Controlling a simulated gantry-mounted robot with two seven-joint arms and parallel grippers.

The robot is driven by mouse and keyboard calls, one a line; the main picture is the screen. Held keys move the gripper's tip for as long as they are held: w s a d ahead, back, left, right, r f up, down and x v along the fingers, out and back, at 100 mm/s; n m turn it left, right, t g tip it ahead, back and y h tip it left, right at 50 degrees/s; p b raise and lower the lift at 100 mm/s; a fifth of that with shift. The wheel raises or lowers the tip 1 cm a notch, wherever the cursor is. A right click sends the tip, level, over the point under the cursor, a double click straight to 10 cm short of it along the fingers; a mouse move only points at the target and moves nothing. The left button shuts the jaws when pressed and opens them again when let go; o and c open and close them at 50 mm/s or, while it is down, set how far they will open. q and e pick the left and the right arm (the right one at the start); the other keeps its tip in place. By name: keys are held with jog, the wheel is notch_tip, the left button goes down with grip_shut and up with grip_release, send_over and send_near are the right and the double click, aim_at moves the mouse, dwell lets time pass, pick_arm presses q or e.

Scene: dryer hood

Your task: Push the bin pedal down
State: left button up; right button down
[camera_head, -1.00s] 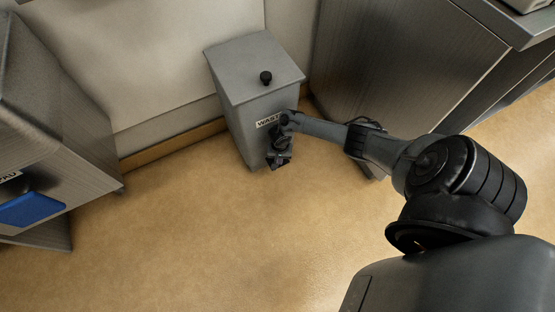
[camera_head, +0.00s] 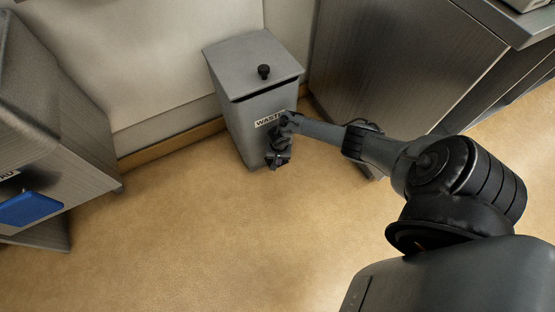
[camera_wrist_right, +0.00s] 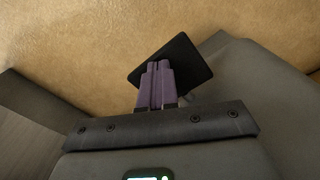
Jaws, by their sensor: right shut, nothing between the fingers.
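The grey waste bin (camera_head: 255,106) stands against the wall in the head view. Its lid (camera_head: 240,58), with a black knob, is slightly raised, with a dark gap under its front edge. My right gripper (camera_head: 278,162) points down low at the bin's front and hides the pedal there. In the right wrist view, the black square pedal (camera_wrist_right: 193,72) lies under the tips of my shut, empty right gripper (camera_wrist_right: 158,66). The fingertips appear to touch the pedal. My left gripper is in neither view.
A metal cabinet (camera_head: 400,60) stands to the right of the bin, close to my right forearm. Another metal unit (camera_head: 85,165) with a blue panel (camera_head: 32,208) stands at the left. The tan floor (camera_head: 200,240) in front is clear.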

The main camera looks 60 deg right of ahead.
jog(key=shift+s+f, duration=0.15)
jog(key=shift+f, duration=0.4)
jog(key=shift+s+f, duration=0.1)
jog(key=shift+f, duration=0.2)
jog(key=shift+f+b, duration=0.2)
jog(key=shift+b, duration=0.1)
jog(key=shift+f, duration=0.1)
notch_tip(320, 180, up, 3)
jog(key=p, duration=0.3)
notch_tip(320, 180, up, 7)
jog(key=p, duration=0.7)
jog(key=shift+w+f, duration=0.2)
jog(key=shift+w, duration=0.05)
